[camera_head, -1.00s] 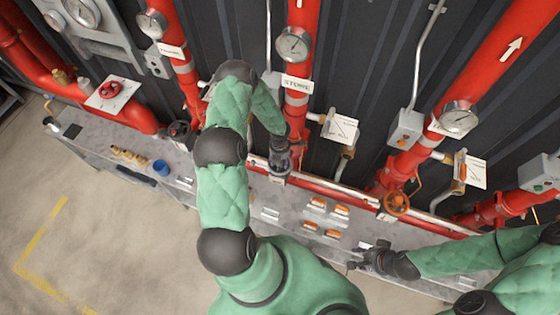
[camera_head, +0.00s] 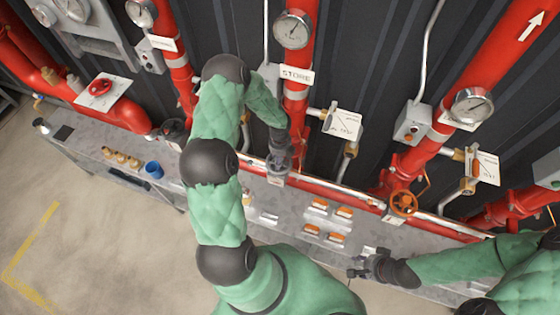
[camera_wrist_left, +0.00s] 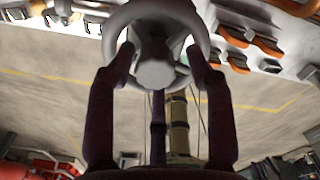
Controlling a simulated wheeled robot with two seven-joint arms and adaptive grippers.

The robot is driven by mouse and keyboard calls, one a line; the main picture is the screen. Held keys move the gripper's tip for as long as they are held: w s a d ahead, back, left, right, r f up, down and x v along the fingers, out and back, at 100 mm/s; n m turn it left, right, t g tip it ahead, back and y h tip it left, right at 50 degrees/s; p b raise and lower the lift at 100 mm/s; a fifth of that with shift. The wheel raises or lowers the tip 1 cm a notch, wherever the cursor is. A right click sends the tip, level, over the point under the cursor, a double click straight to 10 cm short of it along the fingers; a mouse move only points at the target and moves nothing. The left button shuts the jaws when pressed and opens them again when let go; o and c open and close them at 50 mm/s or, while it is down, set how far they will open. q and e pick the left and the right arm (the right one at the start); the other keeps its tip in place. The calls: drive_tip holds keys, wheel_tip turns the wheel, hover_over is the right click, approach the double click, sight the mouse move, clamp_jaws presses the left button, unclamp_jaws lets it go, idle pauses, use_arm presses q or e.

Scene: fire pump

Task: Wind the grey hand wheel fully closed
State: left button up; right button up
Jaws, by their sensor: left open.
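The grey hand wheel (camera_wrist_left: 190,17) fills the top middle of the left wrist view, with its round hub (camera_wrist_left: 154,74) facing the camera. My left gripper (camera_wrist_left: 160,58) is open, with one finger on each side of the hub. The fingertips overlap the gaps inside the rim; I cannot tell whether they touch it. In the head view my left gripper (camera_head: 278,172) is at the pipe marked STORE, and it largely hides the wheel. My right gripper (camera_head: 362,268) is over the front edge of the bench, apart from the wheel; its jaw opening is too small to judge.
An orange hand wheel (camera_head: 402,204) is on the pipe to the right, and a red wheel (camera_head: 100,87) is at the far left. Orange-topped blocks (camera_head: 318,207) lie on the grey bench (camera_head: 283,217). A blue cup (camera_head: 154,169) stands to the left. Open floor lies in front.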

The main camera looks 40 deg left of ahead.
use_arm(q)
drive_tip(key=n+b, duration=0.1)
drive_tip(key=n, duration=0.2)
drive_tip(key=shift+b, duration=0.3)
drive_tip(key=n+b, duration=0.2)
drive_tip(key=n, duration=0.1)
drive_tip(key=n+b, duration=0.2)
drive_tip(key=n, duration=0.1)
drive_tip(key=shift+w+a+f+b, duration=0.15)
drive_tip(key=shift+f+b, duration=0.05)
drive_tip(key=shift+b, duration=0.2)
drive_tip(key=shift+r+n+b, duration=0.15)
drive_tip(key=shift+n+b, duration=0.15)
drive_tip(key=shift+n, duration=0.6)
drive_tip(key=shift+r, duration=0.1)
clamp_jaws()
